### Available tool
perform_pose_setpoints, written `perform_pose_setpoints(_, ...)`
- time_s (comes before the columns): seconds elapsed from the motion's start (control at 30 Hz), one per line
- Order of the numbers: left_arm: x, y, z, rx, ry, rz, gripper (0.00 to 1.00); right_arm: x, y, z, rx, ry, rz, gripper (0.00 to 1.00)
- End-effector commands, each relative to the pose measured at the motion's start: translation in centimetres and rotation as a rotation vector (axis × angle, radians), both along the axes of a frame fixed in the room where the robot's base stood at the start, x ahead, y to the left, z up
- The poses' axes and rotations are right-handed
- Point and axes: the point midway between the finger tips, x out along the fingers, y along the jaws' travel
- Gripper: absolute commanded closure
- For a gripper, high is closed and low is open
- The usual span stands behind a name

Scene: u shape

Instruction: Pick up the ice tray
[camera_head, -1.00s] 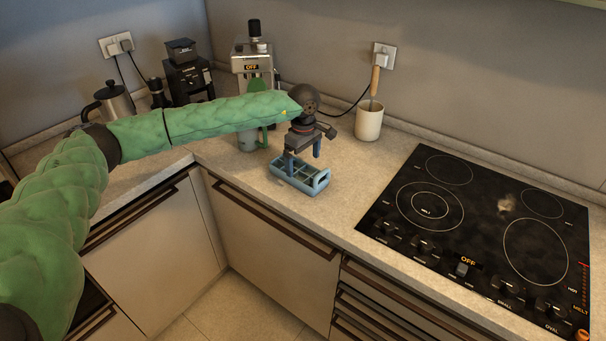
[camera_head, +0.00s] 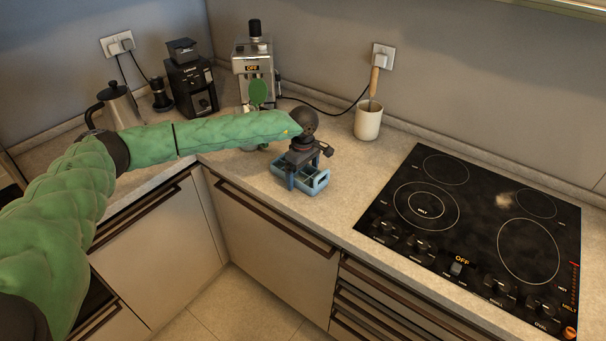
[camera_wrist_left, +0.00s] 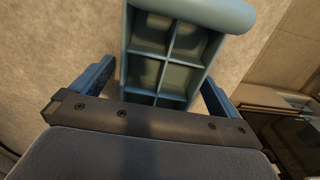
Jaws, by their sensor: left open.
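The blue ice tray (camera_head: 317,184) lies on the countertop in front of the coffee machine, and its square compartments show from above. In the left wrist view the tray (camera_wrist_left: 205,12) extends between the two blue fingers. My left gripper (camera_head: 304,182) is open and low over the tray, with one finger on each side of it. In the left wrist view the left gripper (camera_wrist_left: 155,92) has a visible gap between at least its left finger and the tray. The fingertips' contact with the counter cannot be made out. My right gripper is not in view.
A coffee machine (camera_head: 254,72), a black grinder (camera_head: 191,88) and a steel kettle (camera_head: 118,105) stand behind my arm. A cream utensil pot (camera_head: 368,121) stands to the right, before the cooktop (camera_head: 480,215). The counter between tray and cooktop is clear.

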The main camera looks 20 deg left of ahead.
Motion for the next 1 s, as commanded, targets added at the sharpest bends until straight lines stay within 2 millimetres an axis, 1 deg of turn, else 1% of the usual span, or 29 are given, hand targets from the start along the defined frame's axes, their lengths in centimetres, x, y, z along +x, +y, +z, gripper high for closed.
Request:
perform_pose_setpoints(0.17, 0.00, 0.00, -0.03, 0.000, 0.000, 0.000, 0.00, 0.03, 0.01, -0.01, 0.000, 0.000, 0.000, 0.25)
perform_pose_setpoints(0.2, 0.00, 0.01, -0.02, 0.000, 0.000, 0.000, 0.08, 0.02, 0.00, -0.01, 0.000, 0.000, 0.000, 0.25)
perform_pose_setpoints(0.27, 0.00, 0.01, -0.02, 0.000, 0.000, 0.000, 0.20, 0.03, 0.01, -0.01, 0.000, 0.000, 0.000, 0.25)
perform_pose_setpoints(0.3, 0.00, 0.01, -0.01, 0.000, 0.000, 0.000, 0.28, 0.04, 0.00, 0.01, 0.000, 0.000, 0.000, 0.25)
perform_pose_setpoints(0.37, 0.00, 0.01, -0.01, 0.000, 0.000, 0.000, 0.39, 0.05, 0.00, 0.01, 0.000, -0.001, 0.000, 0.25)
perform_pose_setpoints(0.4, 0.00, 0.01, -0.01, 0.000, 0.000, 0.000, 0.47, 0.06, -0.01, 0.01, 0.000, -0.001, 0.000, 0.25)
perform_pose_setpoints(0.43, 0.01, 0.02, 0.00, 0.000, 0.000, 0.000, 0.53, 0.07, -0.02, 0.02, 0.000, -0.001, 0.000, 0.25)
perform_pose_setpoints(0.77, 0.04, 0.01, 0.10, 0.000, -0.001, 0.000, 0.54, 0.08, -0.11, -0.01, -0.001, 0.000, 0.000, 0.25)
perform_pose_setpoints(1.0, 0.07, 0.01, 0.59, -0.001, -0.002, 0.001, 0.54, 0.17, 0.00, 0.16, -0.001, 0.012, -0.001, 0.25)
